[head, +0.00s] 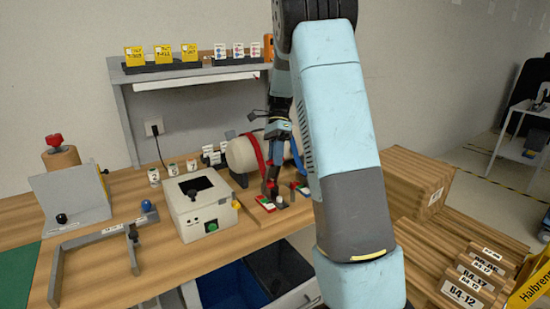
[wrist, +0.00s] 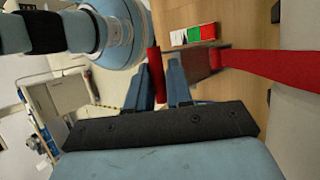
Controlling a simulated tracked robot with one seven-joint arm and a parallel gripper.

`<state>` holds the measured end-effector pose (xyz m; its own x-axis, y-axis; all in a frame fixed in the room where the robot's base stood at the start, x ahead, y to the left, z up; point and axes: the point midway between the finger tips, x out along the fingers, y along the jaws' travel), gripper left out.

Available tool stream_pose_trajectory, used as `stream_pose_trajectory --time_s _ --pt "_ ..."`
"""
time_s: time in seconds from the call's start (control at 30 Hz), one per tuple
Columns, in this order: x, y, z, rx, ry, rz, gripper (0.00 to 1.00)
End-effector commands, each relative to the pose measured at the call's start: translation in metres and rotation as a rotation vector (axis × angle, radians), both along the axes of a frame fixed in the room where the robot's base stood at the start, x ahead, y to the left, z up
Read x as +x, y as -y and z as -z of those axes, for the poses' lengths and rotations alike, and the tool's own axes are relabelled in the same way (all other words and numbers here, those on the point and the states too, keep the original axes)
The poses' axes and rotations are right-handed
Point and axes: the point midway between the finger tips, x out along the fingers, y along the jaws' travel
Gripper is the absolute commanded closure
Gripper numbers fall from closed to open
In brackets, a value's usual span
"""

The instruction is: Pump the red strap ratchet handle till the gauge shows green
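The red strap (head: 262,152) runs over a pale roll (head: 241,154) on the bench in the head view, and shows large at the right of the wrist view (wrist: 265,65). My gripper (wrist: 161,72) has its fingers on both sides of the red ratchet handle (wrist: 155,68) and looks closed on it. In the head view my gripper (head: 271,184) is low at the ratchet, partly hiding it. A gauge strip (wrist: 193,35) with white, red and green parts lies beside the ratchet; it also shows in the head view (head: 265,203). I cannot make out its reading.
A blue strap (head: 297,158) with its own gauge strip (head: 300,187) is just right of the red one. A grey box with buttons (head: 198,205) stands left. Wooden boxes (head: 415,185) are at right. A shelf (head: 190,69) stands behind; open bins (head: 275,268) are below.

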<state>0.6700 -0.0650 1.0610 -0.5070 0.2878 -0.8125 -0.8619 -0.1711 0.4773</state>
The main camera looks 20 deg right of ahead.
Motion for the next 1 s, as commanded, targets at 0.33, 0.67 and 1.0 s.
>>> stream_pose_trajectory --time_s 0.33,0.67,1.0 --pt "0.001 0.001 -0.002 0.002 -0.002 0.0 0.74" --pt "0.027 0.016 -0.043 0.001 0.0 0.0 0.74" --pt "0.059 0.035 -0.093 0.0 -0.001 0.001 0.74"
